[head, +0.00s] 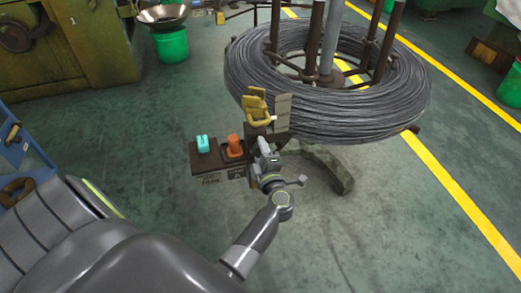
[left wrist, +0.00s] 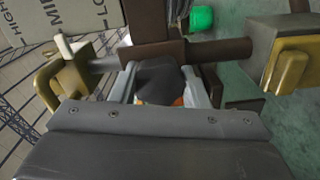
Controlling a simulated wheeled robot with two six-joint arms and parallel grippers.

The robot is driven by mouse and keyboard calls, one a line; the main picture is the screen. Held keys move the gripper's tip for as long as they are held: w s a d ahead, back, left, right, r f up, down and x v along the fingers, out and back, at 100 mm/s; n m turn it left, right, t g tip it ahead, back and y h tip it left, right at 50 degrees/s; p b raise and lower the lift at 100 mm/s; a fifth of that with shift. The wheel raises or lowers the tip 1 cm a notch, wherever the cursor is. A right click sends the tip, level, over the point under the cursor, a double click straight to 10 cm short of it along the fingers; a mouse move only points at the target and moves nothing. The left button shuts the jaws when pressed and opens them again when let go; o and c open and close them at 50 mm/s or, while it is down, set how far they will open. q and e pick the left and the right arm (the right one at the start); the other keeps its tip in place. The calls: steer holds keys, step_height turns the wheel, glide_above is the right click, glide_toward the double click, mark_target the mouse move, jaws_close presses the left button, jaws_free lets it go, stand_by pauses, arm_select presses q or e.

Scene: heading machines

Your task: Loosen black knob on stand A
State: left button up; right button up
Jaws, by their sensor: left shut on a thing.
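The black knob (left wrist: 158,78) shows as a dark rounded shape in the left wrist view, between the two fingers of my left gripper (left wrist: 163,88). The fingers are shut on its sides, and the wrist hides its near part. In the head view my left gripper (head: 266,150) is at the stand's fittings, beside the yellow clamp piece (head: 256,106); the knob is hidden there. The stand (head: 327,75) carries a large grey wire coil (head: 345,115). My right gripper is not in view.
A dark tray (head: 207,168) left of my gripper holds a cyan item (head: 203,143) and an orange item (head: 235,145). Yellow pieces flank the knob in the left wrist view (left wrist: 290,66). A stand foot (head: 330,170) reaches right. Green floor is open in front.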

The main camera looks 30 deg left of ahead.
arm_select(q)
steer(key=n, duration=0.2)
steer(key=shift+f+n, duration=0.1)
steer(key=shift+n, duration=0.3)
steer(key=shift+n+b, duration=0.3)
steer(key=shift+n, duration=0.2)
steer(key=shift+n+b, duration=0.35)
steer(key=shift+n, duration=0.85)
steer(key=shift+n+b, duration=0.5)
steer(key=shift+n, duration=1)
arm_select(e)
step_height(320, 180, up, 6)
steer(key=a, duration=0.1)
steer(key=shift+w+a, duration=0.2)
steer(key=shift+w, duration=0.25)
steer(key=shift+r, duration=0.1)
arm_select(q)
steer(key=o, duration=1)
steer(key=shift+c, duration=0.2)
steer(key=shift+d, duration=0.1)
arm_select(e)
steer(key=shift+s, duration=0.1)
